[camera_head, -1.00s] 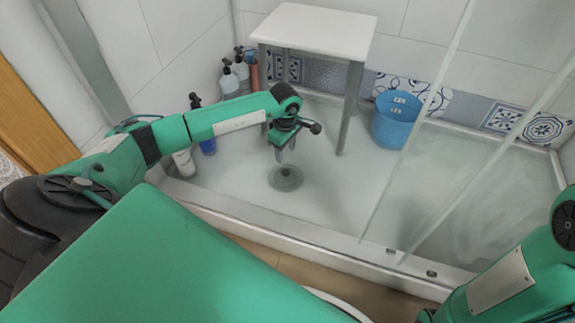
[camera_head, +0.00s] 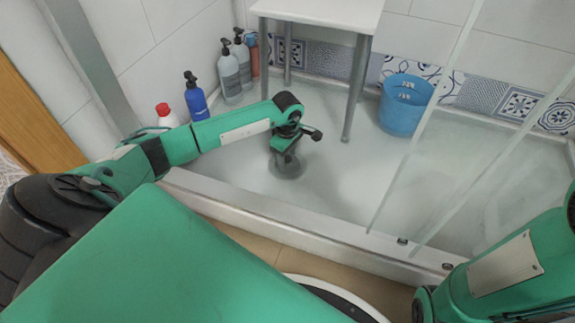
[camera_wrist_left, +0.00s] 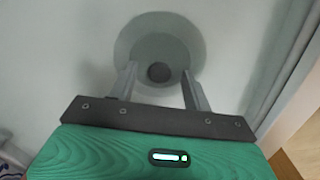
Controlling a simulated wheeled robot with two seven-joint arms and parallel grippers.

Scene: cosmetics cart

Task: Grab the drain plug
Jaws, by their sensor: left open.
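The drain plug (camera_head: 288,167) is a grey round disc on the pale shower floor, partly hidden in the head view by my left gripper (camera_head: 289,157). In the left wrist view the drain plug (camera_wrist_left: 160,45) is a round grey disc with a small dark knob (camera_wrist_left: 159,72) near its lower part. My left gripper (camera_wrist_left: 157,82) is open there, with one finger on each side of the knob. I cannot tell whether the fingers touch the plug. My right arm shows at the lower right of the head view, but its fingers are not seen.
A white table (camera_head: 320,12) and a blue bucket (camera_head: 404,104) stand behind. Several bottles, including a blue one (camera_head: 195,98), stand at the left. A glass panel (camera_head: 430,130) rises at the right, and the tray's raised edge (camera_head: 300,207) runs in front.

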